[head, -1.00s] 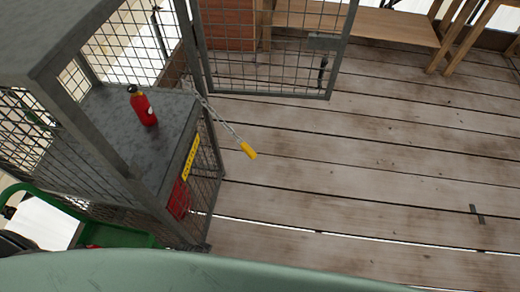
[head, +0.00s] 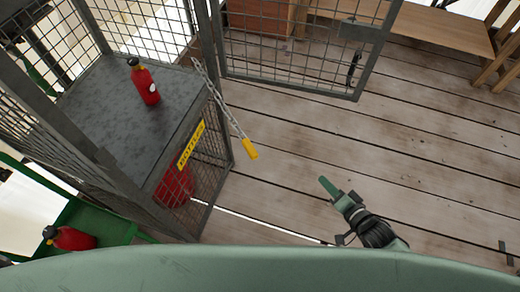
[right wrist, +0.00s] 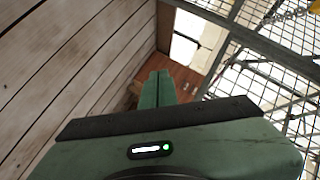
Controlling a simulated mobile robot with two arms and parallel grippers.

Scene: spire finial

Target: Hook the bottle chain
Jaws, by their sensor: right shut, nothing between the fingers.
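A grey chain (head: 222,103) runs from the cage's front post and slants down to the right, ending in a yellow handle-like piece (head: 250,149). A red bottle (head: 147,88) with a black top stands on the grey shelf (head: 110,112) inside the cage. The mesh door (head: 300,60) stands swung open to the right. My right gripper (head: 328,187) is shut and empty over the plank floor, to the lower right of the yellow piece and apart from it. In the right wrist view its fingers (right wrist: 157,88) are together. A bit of yellow (right wrist: 313,6) shows at that view's top right corner. My left gripper is not in view.
Another red bottle (head: 72,238) lies in a green cart (head: 112,219) at the lower left. A red object (head: 175,187) sits behind mesh in the lower cage, under a yellow label (head: 190,145). A wooden bench (head: 430,30) stands at the back. The plank floor (head: 420,150) is open.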

